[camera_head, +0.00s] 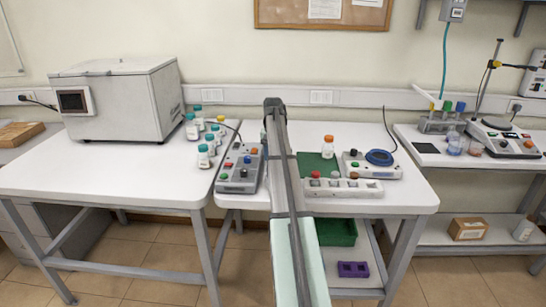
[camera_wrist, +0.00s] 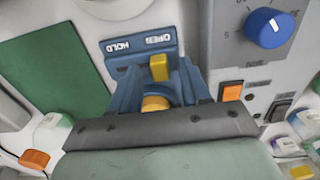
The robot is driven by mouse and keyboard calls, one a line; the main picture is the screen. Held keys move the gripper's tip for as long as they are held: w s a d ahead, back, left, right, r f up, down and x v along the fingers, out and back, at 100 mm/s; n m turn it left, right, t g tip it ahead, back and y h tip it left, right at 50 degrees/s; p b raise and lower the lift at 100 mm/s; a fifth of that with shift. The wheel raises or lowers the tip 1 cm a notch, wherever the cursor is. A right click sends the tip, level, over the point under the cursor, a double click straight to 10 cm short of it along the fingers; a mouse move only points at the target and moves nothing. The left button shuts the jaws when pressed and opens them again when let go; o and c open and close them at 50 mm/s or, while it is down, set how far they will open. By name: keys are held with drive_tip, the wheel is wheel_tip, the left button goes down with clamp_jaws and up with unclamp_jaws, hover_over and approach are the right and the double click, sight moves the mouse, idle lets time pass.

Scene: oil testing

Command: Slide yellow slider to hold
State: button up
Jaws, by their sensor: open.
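The yellow slider (camera_wrist: 159,67) shows in the wrist view on a blue panel (camera_wrist: 140,46) with the labels HOLD on the left and OPEN on the right. The slider stands below the OPEN label, right of HOLD. My gripper (camera_wrist: 163,76) is open, with its blue-grey fingers close to the slider. I cannot tell whether they touch it. A second, rounded yellow part (camera_wrist: 155,103) lies lower, nearer the gripper base. In the head view my arm hides the gripper and slider.
In the wrist view, a blue knob (camera_wrist: 268,27) and orange button (camera_wrist: 232,92) are to the right, a green panel (camera_wrist: 60,65) to the left. In the head view, a switch box (camera_head: 240,168) and an orange-capped bottle (camera_head: 328,147) flank my arm.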

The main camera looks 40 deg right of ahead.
drive_tip(key=shift+f, duration=0.35)
clamp_jaws()
idle(0.3)
